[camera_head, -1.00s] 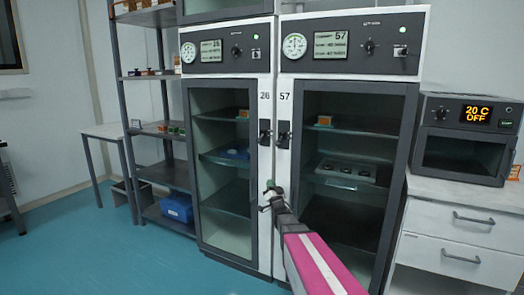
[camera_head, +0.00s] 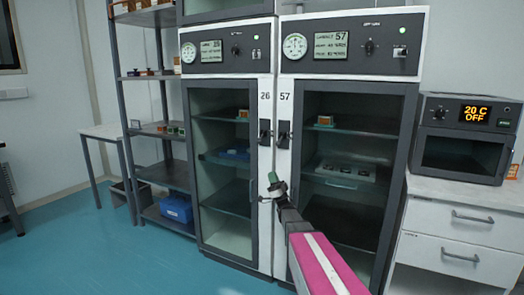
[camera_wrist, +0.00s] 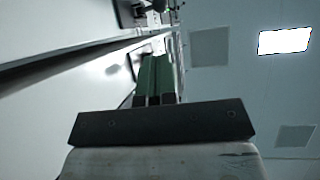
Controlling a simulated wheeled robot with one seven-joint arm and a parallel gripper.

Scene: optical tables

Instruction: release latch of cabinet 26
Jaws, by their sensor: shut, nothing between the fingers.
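Cabinet 26 (camera_head: 187,150) is the left of two tall glass-door cabinets, and its door looks closed. Its black latch (camera_head: 265,132) sits on the white strip under the number 26. The similar latch of cabinet 57 (camera_head: 283,134) is just to its right. My gripper (camera_head: 273,180) shows below both latches in the picture, in front of the white strip, apart from the latch of cabinet 26. In the wrist view its green fingers (camera_wrist: 155,78) lie side by side, shut and empty. Dark fittings (camera_wrist: 150,12) show beyond the fingertips; I cannot tell which they are.
Cabinet 57 (camera_head: 410,140) stands directly beside cabinet 26. An oven reading 20 C OFF (camera_head: 465,140) sits on a drawer unit (camera_head: 455,235) at right. An open shelf rack (camera_head: 125,130) stands at left, with a blue bin (camera_head: 177,208) low down. The floor at front left is clear.

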